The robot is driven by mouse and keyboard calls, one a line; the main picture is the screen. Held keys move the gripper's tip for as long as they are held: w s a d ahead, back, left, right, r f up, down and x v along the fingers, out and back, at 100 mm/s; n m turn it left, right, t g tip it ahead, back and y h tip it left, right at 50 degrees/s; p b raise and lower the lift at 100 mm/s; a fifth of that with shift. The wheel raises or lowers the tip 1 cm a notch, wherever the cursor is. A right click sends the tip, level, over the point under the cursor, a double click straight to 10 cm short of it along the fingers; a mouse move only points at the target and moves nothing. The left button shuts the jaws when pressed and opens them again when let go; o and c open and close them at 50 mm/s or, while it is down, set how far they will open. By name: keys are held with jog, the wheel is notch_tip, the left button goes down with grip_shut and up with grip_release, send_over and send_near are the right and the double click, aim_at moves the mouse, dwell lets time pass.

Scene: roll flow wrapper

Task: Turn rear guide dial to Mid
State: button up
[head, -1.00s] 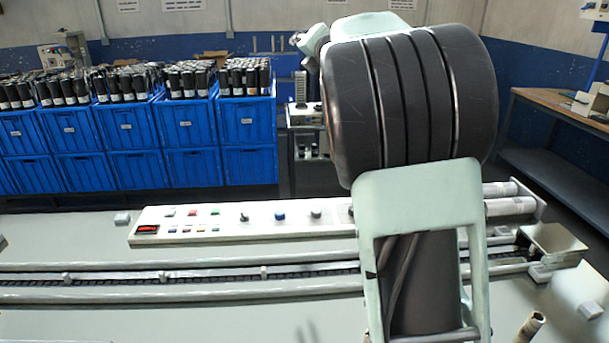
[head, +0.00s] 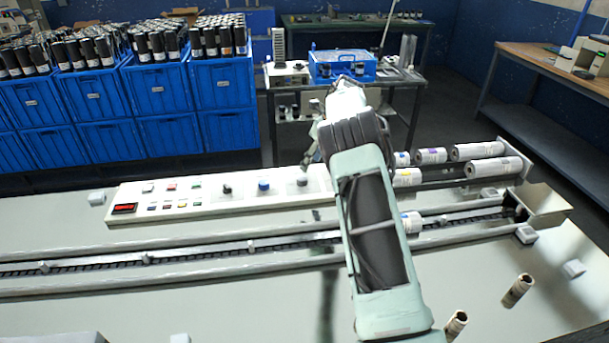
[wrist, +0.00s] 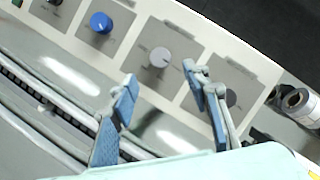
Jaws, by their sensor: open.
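A long white control panel (head: 150,208) carries a row of dials with small labels that I cannot read, so I cannot tell which is the rear guide dial. A blue dial (wrist: 101,22) and a light grey dial (wrist: 160,57) show clearly in the wrist view. A darker grey dial (wrist: 232,98) is partly hidden behind my right finger. My gripper (wrist: 160,75) is open and empty, with the light grey dial between and just beyond its fingertips in the picture. No contact shows. In the head view the grey dial (head: 302,182) stands left of my arm.
Coloured buttons and a red display (head: 124,208) sit at the panel's left end. White rolls (head: 480,151) lie to its right. The conveyor (head: 200,257) runs in front of the panel. Blue crates (head: 155,92) of dark rolls stand behind.

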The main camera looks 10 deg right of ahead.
aim_at(302, 178)
jog(key=x, duration=0.9)
jog(key=shift+p, duration=0.35)
jog(key=c, duration=1.1)
